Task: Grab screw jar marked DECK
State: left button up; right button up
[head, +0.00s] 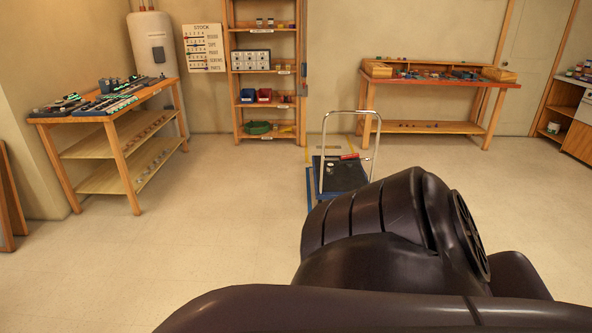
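No jar with a readable DECK label shows in the head view. Two small jars (264,22) stand on an upper shelf of the tall wooden rack (238,143) at the back. Their labels are too small to read. Small round items (150,158) sit on the lower shelves of the left workbench; I cannot tell what they are. Several small containers (578,74) stand on the counter at the far right, also unreadable. Neither of my grippers is in view. Dark links of my own arm fill the lower right and hide the floor there.
A hand cart (329,196) with a red-handled item stands ahead on the floor. The left workbench (93,118) holds trays. Another workbench (423,127) stands against the back wall. A water heater (152,45) and a STOCK board (203,48) are at the back. The left-centre floor is clear.

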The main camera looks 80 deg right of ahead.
aim_at(331, 165)
jog(key=l+z, duration=0.1)
jog(key=z, duration=2.7)
jog(key=i+j+u, duration=0.1)
jog(key=i+u, duration=0.35)
jog(key=i, duration=1.95)
jog(key=i+u, duration=0.25)
jog(key=i, duration=0.4)
jog(key=i+l+u, duration=0.1)
jog(key=i+u, duration=0.2)
jog(key=i, duration=1)
jog(key=i+j, duration=0.1)
jog(key=i, duration=0.55)
jog(key=i+l+z, duration=0.1)
jog(key=i+z, duration=0.35)
jog(key=i+j+z, duration=0.15)
jog(key=i+z, duration=0.25)
jog(key=i, duration=0.25)
